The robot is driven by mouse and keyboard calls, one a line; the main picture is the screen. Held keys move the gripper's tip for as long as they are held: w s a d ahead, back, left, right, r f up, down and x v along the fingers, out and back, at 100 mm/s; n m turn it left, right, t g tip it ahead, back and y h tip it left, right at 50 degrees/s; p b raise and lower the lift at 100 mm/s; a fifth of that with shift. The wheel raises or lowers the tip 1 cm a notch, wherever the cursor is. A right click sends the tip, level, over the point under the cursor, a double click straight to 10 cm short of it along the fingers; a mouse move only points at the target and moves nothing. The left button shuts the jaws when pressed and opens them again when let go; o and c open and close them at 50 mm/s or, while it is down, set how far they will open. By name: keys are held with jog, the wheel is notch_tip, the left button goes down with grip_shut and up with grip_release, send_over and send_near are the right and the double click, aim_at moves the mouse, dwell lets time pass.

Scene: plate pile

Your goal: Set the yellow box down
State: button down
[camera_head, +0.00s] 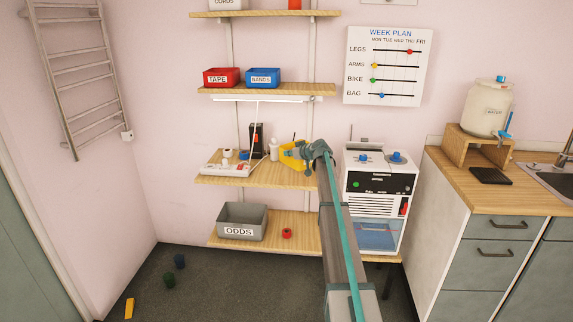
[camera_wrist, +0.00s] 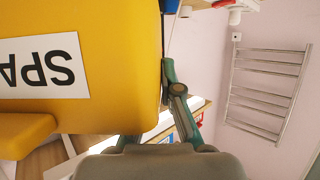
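The yellow box (camera_head: 291,157) is at my gripper (camera_head: 306,151), at the right part of the middle shelf (camera_head: 265,174). In the wrist view the yellow box (camera_wrist: 110,60) fills the upper left, with a white label reading "SPA" upside down. One finger lies along the box's right side; the other is hidden behind the box. My gripper appears shut on the box. My arm covers part of the shelf's right end. I cannot tell whether the box touches the shelf.
A white power strip (camera_head: 226,170), a black device (camera_head: 257,141) and a white bottle (camera_head: 274,149) occupy the shelf's left and middle. A white machine (camera_head: 377,200) stands to the right. The red (camera_head: 221,78) and blue (camera_head: 263,78) bins sit on the shelf above, the grey ODDS bin (camera_head: 241,221) below.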

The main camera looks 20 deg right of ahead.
jog(key=w+f, duration=0.1)
jog(key=f, duration=0.1)
jog(key=w+d+f+p, duration=0.1)
jog(key=w+f, duration=0.1)
jog(key=shift+w+f, duration=0.3)
jog(key=shift+f, duration=1.75)
jog(key=shift+f, duration=0.15)
jog(key=c, duration=1.3)
grip_release()
